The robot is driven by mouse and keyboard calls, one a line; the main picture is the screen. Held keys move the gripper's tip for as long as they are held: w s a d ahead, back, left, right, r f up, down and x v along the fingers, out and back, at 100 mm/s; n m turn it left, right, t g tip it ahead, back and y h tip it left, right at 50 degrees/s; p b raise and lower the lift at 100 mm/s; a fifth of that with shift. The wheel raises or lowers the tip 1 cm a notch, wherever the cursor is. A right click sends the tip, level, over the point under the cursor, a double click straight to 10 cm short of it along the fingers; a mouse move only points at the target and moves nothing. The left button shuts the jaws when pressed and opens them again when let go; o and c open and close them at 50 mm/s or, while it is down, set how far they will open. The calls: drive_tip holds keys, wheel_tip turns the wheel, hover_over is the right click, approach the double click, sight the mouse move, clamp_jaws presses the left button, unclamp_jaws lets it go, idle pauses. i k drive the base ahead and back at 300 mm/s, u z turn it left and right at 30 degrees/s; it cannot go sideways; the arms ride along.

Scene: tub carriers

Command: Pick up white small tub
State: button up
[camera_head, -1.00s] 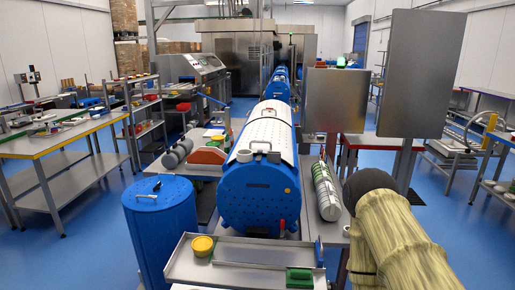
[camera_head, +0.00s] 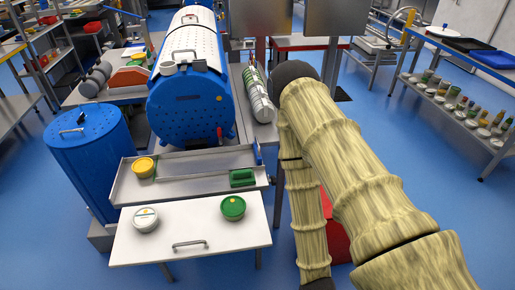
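The white small tub (camera_head: 146,219) stands upright at the left of a white board (camera_head: 190,238) in front of the metal tray. Its lid carries small grey marks. A green-lidded tub (camera_head: 233,207) stands to its right on the same board. A yellow tub (camera_head: 144,167) sits behind it in the left part of the grey tray (camera_head: 190,163). My arm reaches down the right side of the view, well right of the board. My gripper is not visible in this frame.
A green block (camera_head: 242,178) lies at the tray's right end. A blue drum machine (camera_head: 188,105) stands behind the tray. A blue barrel (camera_head: 88,155) stands left, close to the board. The board has a front handle (camera_head: 190,245), and its middle is bare.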

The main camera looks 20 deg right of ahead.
sight(146, 219)
drive_tip(key=u, duration=2.8)
drive_tip(key=k, duration=0.7)
drive_tip(key=z, duration=0.75)
